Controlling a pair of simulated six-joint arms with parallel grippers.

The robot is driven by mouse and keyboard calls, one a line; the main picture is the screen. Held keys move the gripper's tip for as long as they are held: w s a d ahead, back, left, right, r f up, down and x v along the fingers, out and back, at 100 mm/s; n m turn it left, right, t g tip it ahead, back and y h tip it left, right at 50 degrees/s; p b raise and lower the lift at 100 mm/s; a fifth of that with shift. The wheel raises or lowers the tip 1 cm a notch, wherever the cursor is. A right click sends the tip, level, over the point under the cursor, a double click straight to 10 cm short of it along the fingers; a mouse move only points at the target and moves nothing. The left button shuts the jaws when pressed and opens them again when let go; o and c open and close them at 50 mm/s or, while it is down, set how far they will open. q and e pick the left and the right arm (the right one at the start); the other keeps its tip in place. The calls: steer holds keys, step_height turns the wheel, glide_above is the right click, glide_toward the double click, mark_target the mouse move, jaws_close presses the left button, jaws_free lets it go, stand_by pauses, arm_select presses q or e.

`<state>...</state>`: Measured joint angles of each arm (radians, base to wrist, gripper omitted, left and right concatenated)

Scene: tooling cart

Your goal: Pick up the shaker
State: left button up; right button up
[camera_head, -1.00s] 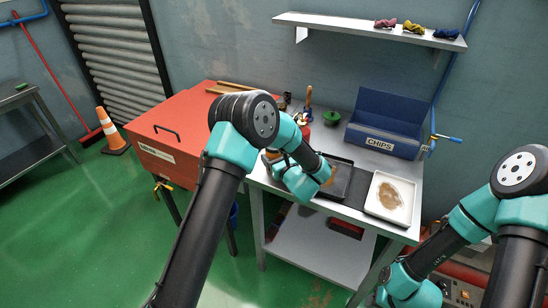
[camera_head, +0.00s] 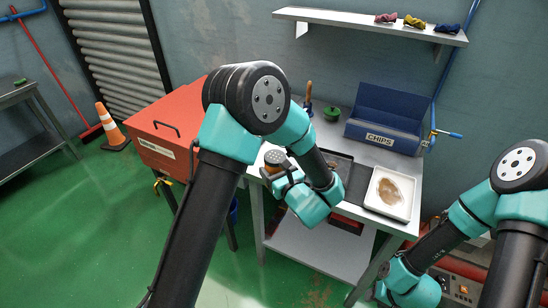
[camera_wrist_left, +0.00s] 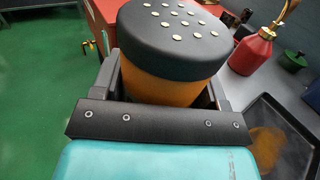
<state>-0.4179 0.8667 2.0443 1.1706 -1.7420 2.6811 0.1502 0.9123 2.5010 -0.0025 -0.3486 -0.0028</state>
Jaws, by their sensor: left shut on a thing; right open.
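The shaker is an orange cylinder with a dark, dotted lid. It fills the top of the left wrist view, where its orange body (camera_wrist_left: 160,85) sits between the jaws. In the head view the shaker (camera_head: 275,159) shows near the front left of the metal table. My left gripper (camera_head: 282,174) is shut around its body and holds it roughly upright, apparently clear of the tabletop. The fingertips are mostly hidden. My right gripper (camera_head: 372,294) is low at the bottom of the head view, away from the table, empty and open; its fingers hardly show.
A black pan (camera_head: 342,160) and a white tray (camera_head: 386,212) with brown material lie on the table. The blue CHIPS bin (camera_head: 384,138) and a green pot (camera_head: 332,113) stand behind. A red bottle (camera_wrist_left: 252,52) stands beyond the shaker. A red cabinet (camera_head: 160,150) is left.

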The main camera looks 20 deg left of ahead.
arm_select(q)
steer(key=shift+s+d+r, duration=0.1)
steer(key=shift+s+d, duration=0.1)
steer(key=shift+s, duration=0.4)
steer(key=shift+s+d, duration=0.15)
steer(key=shift+s, duration=0.4)
